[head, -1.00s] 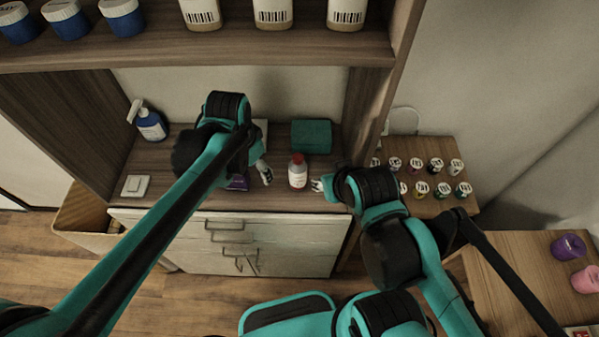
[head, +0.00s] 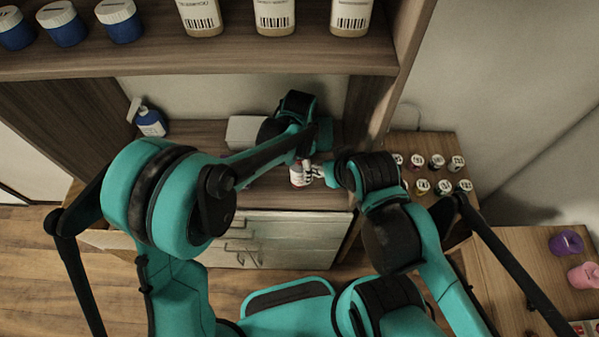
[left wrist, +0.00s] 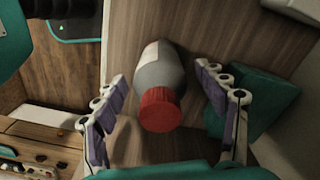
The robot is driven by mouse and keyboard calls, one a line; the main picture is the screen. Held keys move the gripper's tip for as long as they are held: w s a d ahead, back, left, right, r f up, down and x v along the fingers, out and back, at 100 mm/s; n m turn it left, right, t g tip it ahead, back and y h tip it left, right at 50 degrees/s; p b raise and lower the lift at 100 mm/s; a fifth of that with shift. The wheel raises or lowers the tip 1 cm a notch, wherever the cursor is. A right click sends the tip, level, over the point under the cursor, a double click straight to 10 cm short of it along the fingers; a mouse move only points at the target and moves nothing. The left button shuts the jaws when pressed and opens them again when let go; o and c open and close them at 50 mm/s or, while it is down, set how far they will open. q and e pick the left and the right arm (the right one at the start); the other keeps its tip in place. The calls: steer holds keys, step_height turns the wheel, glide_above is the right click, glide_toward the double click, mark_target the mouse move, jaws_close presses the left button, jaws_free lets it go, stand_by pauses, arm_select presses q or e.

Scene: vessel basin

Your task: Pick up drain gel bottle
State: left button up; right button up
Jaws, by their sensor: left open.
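The drain gel bottle, white with a red cap, stands on the lower shelf board. In the head view its body (head: 298,178) is partly hidden by my left arm. In the left wrist view its red cap (left wrist: 160,110) and pale body (left wrist: 160,66) show between the fingers. My left gripper (left wrist: 162,78) is open, one finger on each side of the bottle, with visible gaps. In the head view it is mostly hidden by its own arm. My right gripper (head: 318,172) is close to the bottle's right side; its opening is too small to judge.
A blue spray bottle (head: 150,121) and a white box (head: 247,132) stand farther left on the shelf. The upper shelf (head: 200,60) overhangs, with several jars. A side table (head: 430,205) holds small jars.

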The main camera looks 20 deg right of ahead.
arm_select(q)
steer(key=shift+f, duration=0.3)
steer(key=c, duration=1.4)
steer(key=shift+r, duration=0.1)
